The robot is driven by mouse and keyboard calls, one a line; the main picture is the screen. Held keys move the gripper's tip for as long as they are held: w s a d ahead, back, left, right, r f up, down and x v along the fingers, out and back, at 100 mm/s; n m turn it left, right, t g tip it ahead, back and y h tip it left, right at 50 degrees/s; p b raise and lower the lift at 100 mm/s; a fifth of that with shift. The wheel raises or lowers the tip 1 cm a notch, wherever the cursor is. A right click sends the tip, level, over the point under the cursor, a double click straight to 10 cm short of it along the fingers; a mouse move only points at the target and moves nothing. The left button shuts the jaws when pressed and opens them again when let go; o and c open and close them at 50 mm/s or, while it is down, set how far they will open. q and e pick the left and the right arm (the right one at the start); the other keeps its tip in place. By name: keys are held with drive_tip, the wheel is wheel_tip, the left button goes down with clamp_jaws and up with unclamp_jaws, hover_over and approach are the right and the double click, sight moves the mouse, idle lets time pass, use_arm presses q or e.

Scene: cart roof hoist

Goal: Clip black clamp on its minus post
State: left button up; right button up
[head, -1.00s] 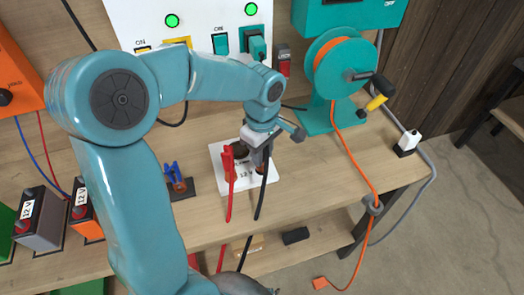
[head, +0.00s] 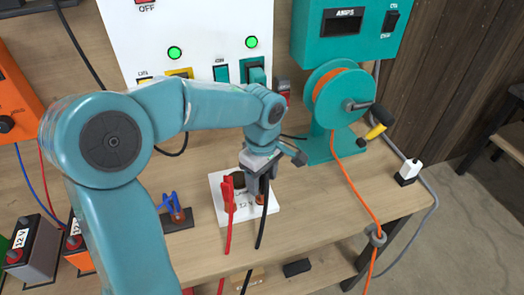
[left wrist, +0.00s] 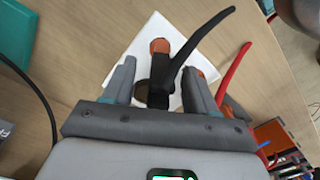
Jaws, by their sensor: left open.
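The black clamp (head: 264,187) stands at the right post of a white plate (head: 236,221) on the bench, its black cable trailing toward the front. In the left wrist view the clamp (left wrist: 160,92) lies between my open left fingers (left wrist: 158,66), with a gap beside it. Its far end meets an orange-copper post (left wrist: 159,46); the exact grip of its jaws is hard to see. In the head view my left gripper (head: 264,163) is just above the clamp. The red clamp (head: 228,192) stands at the left post. My right gripper is out of view.
A blue clamp (head: 172,204) sits on a dark block left of the plate. A teal reel (head: 340,92) with orange cable stands behind right. Batteries (head: 32,246) are at the far left. The bench is clear right of the plate.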

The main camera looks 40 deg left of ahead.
use_arm(q)
wheel_tip(320, 180, up, 14)
drive_tip(key=p, duration=0.1)
drive_tip(key=shift+f, duration=0.25)
drive_tip(key=shift+s, duration=0.1)
idle(0.4)
